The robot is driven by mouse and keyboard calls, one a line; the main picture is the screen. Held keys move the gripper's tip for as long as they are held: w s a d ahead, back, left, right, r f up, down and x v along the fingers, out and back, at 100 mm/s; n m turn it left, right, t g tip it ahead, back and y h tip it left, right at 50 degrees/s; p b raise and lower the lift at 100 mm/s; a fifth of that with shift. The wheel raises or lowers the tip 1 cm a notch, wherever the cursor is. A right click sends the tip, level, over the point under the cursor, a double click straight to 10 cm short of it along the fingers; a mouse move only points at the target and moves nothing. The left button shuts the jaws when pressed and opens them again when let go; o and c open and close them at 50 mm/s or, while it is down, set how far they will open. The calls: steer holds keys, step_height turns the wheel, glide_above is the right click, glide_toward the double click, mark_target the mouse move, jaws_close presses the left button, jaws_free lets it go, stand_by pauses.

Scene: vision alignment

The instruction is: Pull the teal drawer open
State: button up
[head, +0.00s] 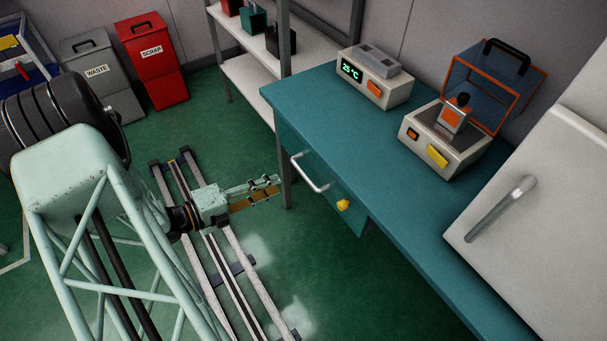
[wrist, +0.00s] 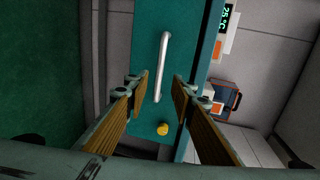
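The teal drawer (head: 328,187) is under the front edge of the teal bench and looks shut. Its pale bar handle (head: 310,173) is on the front, with a yellow knob (head: 343,205) near its right end. My gripper (head: 278,186) is to the left of the handle, apart from it, pointing toward the bench. The handle (wrist: 162,66) shows ahead, lengthwise between the fingertips, on the teal drawer front (wrist: 137,30). The knob (wrist: 163,129) is below it.
The bench top (head: 340,115) bears a device reading 25 °C (head: 375,83) and a device with an open orange-edged cover (head: 445,140). A white cabinet (head: 550,210) stands right. A bench leg (head: 285,185) is close beside my fingers.

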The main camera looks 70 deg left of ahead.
mark_target(304, 173)
steer(key=shift+b+x, duration=0.85)
steer(key=shift+x, duration=5.45)
steer(key=shift+c, duration=0.5)
jaws_close()
